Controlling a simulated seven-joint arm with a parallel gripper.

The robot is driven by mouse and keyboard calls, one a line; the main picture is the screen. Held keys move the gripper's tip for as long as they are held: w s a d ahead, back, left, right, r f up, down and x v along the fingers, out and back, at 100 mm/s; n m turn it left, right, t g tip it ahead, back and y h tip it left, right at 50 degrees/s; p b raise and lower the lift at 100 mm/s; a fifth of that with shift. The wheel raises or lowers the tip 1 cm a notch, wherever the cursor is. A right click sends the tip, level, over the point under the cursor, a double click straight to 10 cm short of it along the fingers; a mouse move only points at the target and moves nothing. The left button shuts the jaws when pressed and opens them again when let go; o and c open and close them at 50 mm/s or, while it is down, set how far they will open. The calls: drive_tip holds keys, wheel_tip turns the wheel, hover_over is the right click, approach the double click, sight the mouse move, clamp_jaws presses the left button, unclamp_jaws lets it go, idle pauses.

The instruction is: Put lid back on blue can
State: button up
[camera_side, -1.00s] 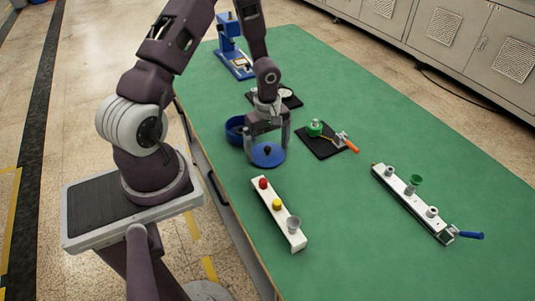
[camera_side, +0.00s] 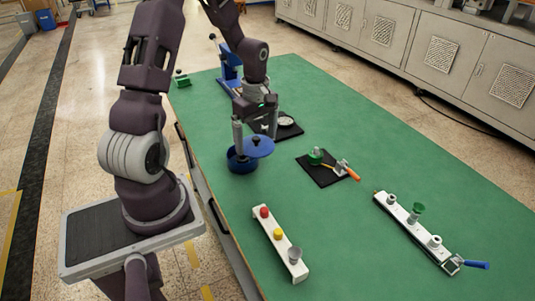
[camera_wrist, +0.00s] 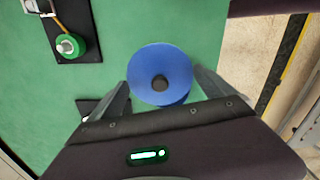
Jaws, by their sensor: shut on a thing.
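The blue lid (camera_side: 262,150) is a flat round disc with a dark knob (camera_wrist: 160,83) on top. My gripper (camera_side: 256,141) is shut on the lid, with a finger on either side of it. The lid is held off the table and looks roughly level. The blue can (camera_side: 240,164) stands on the green table, below and to the left of the lid in the side view. The lid overlaps part of the can's opening there. In the wrist view the lid (camera_wrist: 155,62) fills the space between the fingers and hides most or all of the can.
A dark tray with a round dish (camera_side: 286,121) is behind. A blue press stands at the back. Two white racks (camera_side: 281,243) (camera_side: 415,227) are in front.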

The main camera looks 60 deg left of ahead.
drive_tip(key=s+a+n, duration=0.2)
drive_tip(key=a+n, duration=0.1)
drive_tip(key=a, duration=0.3)
drive_tip(key=shift+a+f, duration=0.15)
drive_tip(key=shift+f, duration=2.65)
drive_tip(key=shift+f, duration=0.15)
drive_tip(key=o, duration=1)
wheel_tip(320, 180, up, 7)
